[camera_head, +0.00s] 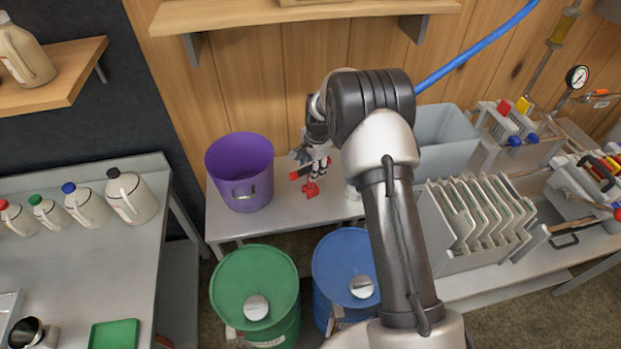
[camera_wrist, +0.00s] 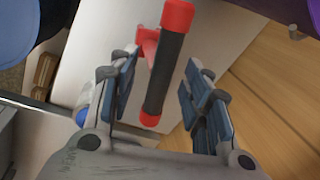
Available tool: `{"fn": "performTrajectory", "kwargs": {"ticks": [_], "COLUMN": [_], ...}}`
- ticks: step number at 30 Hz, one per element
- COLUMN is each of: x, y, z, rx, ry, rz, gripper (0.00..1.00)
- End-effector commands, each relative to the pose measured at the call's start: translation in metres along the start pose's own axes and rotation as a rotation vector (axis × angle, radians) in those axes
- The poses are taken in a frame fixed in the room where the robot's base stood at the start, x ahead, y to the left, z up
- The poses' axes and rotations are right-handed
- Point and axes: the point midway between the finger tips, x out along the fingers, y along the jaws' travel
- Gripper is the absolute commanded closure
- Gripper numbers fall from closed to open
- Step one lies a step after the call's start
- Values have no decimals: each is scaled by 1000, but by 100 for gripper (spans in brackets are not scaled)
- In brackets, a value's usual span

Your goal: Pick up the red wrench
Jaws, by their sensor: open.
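The red wrench (camera_head: 311,189) is on the light-grey table (camera_head: 290,215), to the right of the purple bucket. My gripper (camera_head: 313,160) is above it and hides part of it. In the wrist view the wrench (camera_wrist: 166,72) has a black grip with red ends and a red part sticking out at its left. My gripper (camera_wrist: 162,82) is open there, with one blue-padded finger on each side of the wrench. A gap shows between the wrench and the right finger; the left finger is closer, and I cannot tell whether it touches.
The purple bucket (camera_head: 240,172) stands left of my gripper. A grey tub (camera_head: 447,140) and a rack of plates (camera_head: 470,220) stand right, partly behind my arm. A green drum (camera_head: 254,285) and a blue drum (camera_head: 343,262) stand in front, below table height.

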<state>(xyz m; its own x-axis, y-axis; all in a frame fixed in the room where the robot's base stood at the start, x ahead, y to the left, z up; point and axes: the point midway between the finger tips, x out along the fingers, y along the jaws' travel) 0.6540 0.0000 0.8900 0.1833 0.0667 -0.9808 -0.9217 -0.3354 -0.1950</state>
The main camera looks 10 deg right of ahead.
Motion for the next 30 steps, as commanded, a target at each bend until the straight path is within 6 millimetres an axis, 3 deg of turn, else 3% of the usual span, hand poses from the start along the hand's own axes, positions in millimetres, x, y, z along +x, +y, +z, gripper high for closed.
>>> {"fn": "performTrajectory", "kwargs": {"ticks": [13, 30], "x": [2, 2], "y": [0, 1], "z": [0, 0], "rx": [0, 0], "ry": [0, 0], "rz": [0, 0], "gripper": [57, 95]}}
